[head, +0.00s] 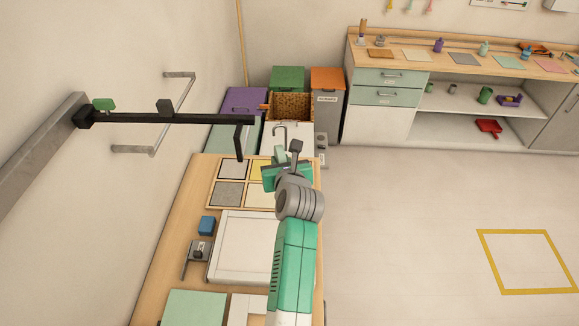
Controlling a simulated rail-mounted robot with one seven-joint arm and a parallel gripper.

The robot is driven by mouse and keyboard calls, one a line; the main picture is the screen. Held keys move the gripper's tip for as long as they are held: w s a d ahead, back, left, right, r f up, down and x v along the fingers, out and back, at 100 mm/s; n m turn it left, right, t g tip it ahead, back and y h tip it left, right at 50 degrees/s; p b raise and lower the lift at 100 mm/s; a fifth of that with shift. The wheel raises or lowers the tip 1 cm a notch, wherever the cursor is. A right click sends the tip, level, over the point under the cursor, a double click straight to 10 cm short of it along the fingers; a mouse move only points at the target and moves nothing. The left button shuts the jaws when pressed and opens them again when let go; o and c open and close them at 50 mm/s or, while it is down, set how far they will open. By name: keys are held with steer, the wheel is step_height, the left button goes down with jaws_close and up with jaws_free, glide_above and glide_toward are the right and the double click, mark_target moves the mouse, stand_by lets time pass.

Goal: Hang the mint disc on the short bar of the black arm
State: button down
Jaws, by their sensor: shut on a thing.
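The black arm (170,119) reaches right from a grey wall rail. Its short bar (239,142) hangs at the right end, with its lower end free. My gripper (274,171) is to the right of the short bar and slightly lower in the picture, above the far end of the wooden table. A small pale mint piece (280,153) shows at its tip; it looks like the mint disc seen nearly edge-on, held in the jaws. My wrist hides most of the grasp. The piece appears apart from the bar; the depth between them is unclear.
The table (172,240) carries a tray of coloured squares (214,183), a white panel (235,245) and a blue block (206,225). Bins (287,78) and a woven basket (291,106) stand behind. A grey wall handle (132,150) is at left. Open floor lies right.

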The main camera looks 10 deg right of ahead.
steer(key=w+a+f+b, duration=0.1)
steer(key=a+f+b, duration=0.2)
steer(key=a, duration=0.5)
steer(key=shift+w+f+b, duration=0.2)
steer(key=shift+w+b, duration=0.15)
steer(key=shift+w, duration=0.05)
steer(key=shift+a, duration=0.1)
stand_by(0.4)
steer(key=c, duration=1.3)
jaws_free()
steer(key=shift+o, duration=0.2)
steer(key=v, duration=0.7)
steer(key=shift+s+r, duration=0.2)
steer(key=shift+s, duration=0.15)
